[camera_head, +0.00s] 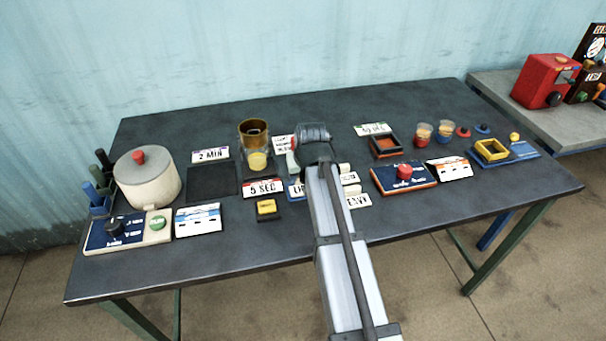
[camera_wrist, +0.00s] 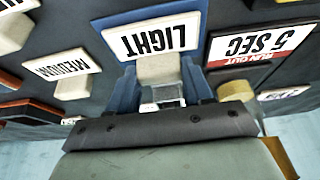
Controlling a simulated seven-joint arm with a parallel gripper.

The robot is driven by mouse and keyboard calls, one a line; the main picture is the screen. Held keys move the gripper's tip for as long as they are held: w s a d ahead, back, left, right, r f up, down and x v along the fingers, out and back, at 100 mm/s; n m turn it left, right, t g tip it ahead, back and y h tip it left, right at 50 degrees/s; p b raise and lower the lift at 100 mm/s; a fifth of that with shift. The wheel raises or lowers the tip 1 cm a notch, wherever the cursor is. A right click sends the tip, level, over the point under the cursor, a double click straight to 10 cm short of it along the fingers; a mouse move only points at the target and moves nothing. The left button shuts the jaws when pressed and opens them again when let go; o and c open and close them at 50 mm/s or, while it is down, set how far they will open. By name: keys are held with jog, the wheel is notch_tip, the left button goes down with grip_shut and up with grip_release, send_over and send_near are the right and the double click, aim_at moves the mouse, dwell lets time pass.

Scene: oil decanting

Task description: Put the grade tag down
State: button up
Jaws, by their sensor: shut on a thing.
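The grade tag is a white plate reading LIGHT (camera_wrist: 160,37) with a beige block as its grip. It shows in the wrist view, upside down, at the top middle. My gripper (camera_wrist: 162,78) is shut on the beige block. Blue surfaces lie around and behind the plate; I cannot tell whether the tag touches what is under it. In the head view the LIGHT tag (camera_head: 297,190) is partly hidden by my arm, low over the middle of the dark table (camera_head: 255,232). My fingertips are hidden there.
A MEDIUM tag (camera_wrist: 62,63) lies beside the LIGHT tag, with more white tags beyond. A 5 SEC sign (camera_head: 263,188), a small yellow-black block (camera_head: 267,208) and an amber jar (camera_head: 253,132) stand to the left. A red-knobbed panel (camera_head: 404,174) is at right. The table's front strip is clear.

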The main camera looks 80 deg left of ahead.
jog(key=shift+f, duration=0.1)
jog(key=o, duration=1)
jog(key=v, duration=1.2)
jog(key=shift+w+d, duration=0.1)
